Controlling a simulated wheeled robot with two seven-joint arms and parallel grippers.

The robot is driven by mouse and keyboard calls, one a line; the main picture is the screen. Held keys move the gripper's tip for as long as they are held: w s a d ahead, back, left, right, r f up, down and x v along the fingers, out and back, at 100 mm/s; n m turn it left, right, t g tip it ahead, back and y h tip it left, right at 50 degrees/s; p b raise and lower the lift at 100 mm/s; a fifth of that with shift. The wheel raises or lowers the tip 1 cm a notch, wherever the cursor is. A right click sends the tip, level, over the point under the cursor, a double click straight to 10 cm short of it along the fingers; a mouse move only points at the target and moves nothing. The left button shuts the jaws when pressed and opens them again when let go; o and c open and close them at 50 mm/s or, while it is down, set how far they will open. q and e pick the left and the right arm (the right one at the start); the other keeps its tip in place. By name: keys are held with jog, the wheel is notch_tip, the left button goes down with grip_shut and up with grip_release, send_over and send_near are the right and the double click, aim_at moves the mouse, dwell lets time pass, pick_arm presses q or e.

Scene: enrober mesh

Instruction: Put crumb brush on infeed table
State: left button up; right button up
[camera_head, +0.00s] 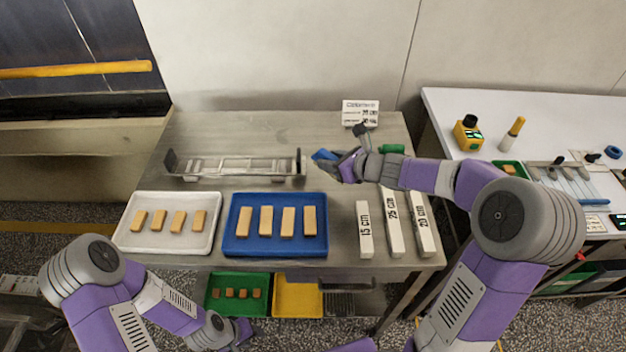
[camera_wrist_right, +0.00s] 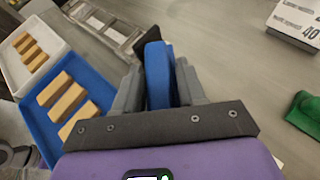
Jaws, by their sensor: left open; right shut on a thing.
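The blue crumb brush (camera_head: 325,155) is in my right gripper (camera_head: 337,165), above the back middle of the steel table (camera_head: 240,135), right of the metal rack. In the right wrist view, the jaws (camera_wrist_right: 158,90) are shut on the blue body of the brush (camera_wrist_right: 158,75), which stands up between the fingers. Its lower end and any bristles are hidden. I cannot tell whether it touches the table. My left gripper (camera_head: 238,335) is low at the front, below the table's front edge, open, with its fingers barely visible. No label marks the infeed table.
A white tray (camera_head: 122,240) and a blue tray (camera_head: 228,248) hold tan bars. A metal rack (camera_head: 235,170) lies behind them. Labelled length bars (camera_head: 392,225) lie at right. A green item (camera_head: 391,148) and a sign (camera_head: 360,112) are near the back. A white bench (camera_head: 460,105) stands right.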

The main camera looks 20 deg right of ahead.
pick_arm(q)
notch_tip(320, 180, down, 4)
jog(key=b, duration=0.3)
pick_arm(e)
notch_tip(320, 180, down, 7)
jog(key=shift+r, duration=0.15)
jog(key=shift+b, duration=0.35)
pick_arm(q)
jog(key=shift+f, duration=0.15)
pick_arm(e)
jog(key=o, duration=1.1)
jog(key=shift+r+p, duration=0.1)
jog(key=shift+p, duration=0.2)
pick_arm(q)
jog(key=shift+r+p, duration=1.85)
jog(key=shift+r, duration=0.3)
pick_arm(e)
jog(key=shift+v, duration=5.95)
